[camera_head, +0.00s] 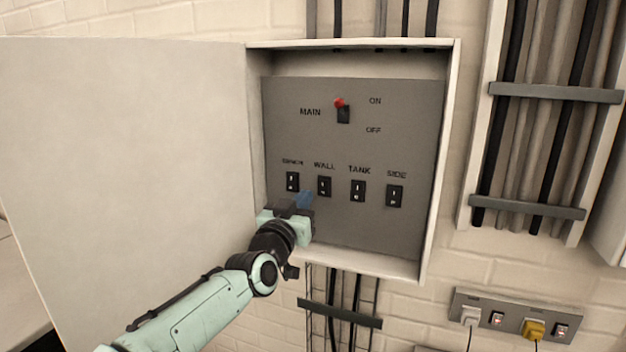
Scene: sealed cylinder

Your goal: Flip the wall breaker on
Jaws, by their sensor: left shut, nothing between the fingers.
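The wall breaker (324,187) is a small black switch under the label WALL, second from the left in the lower row of the grey panel (400,145). My left gripper (303,201) is shut and empty. Its bluish tip appears just below and left of the wall breaker; I cannot tell whether they touch. The gripper body hides part of the panel's lower left corner. My right gripper is not in view.
The box door (130,150) stands open at the left. Other breakers (292,182), (358,191) and (394,196) flank the wall breaker. The red-tipped main switch (343,112) is above, lever up towards ON. Cables (545,120) and a socket strip (510,322) are at the right.

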